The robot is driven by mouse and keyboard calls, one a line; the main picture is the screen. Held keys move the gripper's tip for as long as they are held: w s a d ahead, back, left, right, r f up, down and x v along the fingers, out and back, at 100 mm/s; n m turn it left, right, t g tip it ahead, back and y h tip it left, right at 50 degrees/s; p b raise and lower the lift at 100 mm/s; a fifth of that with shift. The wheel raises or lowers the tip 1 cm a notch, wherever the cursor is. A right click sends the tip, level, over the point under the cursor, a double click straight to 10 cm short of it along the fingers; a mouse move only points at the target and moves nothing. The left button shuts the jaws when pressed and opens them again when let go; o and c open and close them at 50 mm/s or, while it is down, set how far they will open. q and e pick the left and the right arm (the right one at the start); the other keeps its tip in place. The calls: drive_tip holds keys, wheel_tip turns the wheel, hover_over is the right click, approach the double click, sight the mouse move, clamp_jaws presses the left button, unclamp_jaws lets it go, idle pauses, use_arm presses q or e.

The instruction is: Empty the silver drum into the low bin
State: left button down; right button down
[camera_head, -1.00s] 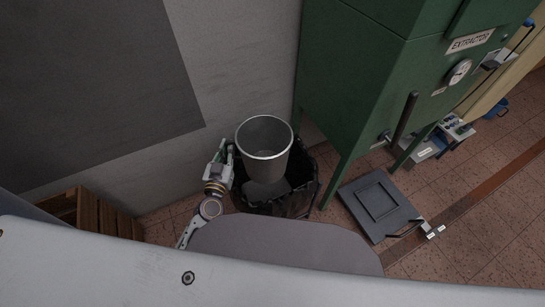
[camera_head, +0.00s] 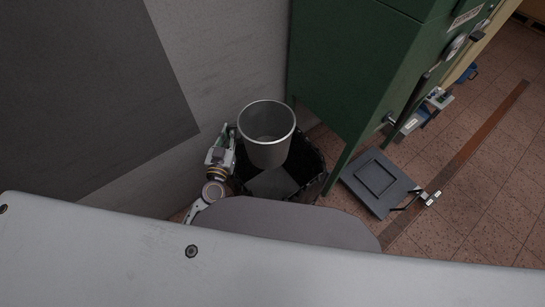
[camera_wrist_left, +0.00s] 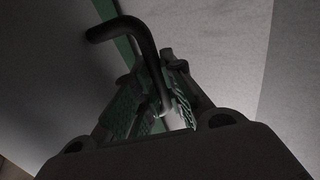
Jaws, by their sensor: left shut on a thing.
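The silver drum (camera_head: 266,152) is a tapered metal bucket, upright or nearly so, with its open mouth facing up. Its inside looks plain grey, and I see no distinct contents. It is over the low bin (camera_head: 312,168), a dark bin with a crumpled black rim, and hides part of it. A flat grey patch shows inside the bin below the drum. My left gripper (camera_head: 229,142) is at the drum's left side. In the left wrist view, its green-padded fingers (camera_wrist_left: 160,105) are closed around a black bent handle (camera_wrist_left: 143,45) of the drum. My right gripper is out of view.
The green extractor cabinet (camera_head: 340,70) stands close on the right, one leg beside the bin. A grey wall (camera_head: 235,60) is close behind. Tiled floor is open at far right.

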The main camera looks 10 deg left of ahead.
use_arm(q)
drive_tip(key=shift+w+a+r, duration=0.1)
drive_tip(key=shift+w, duration=0.05)
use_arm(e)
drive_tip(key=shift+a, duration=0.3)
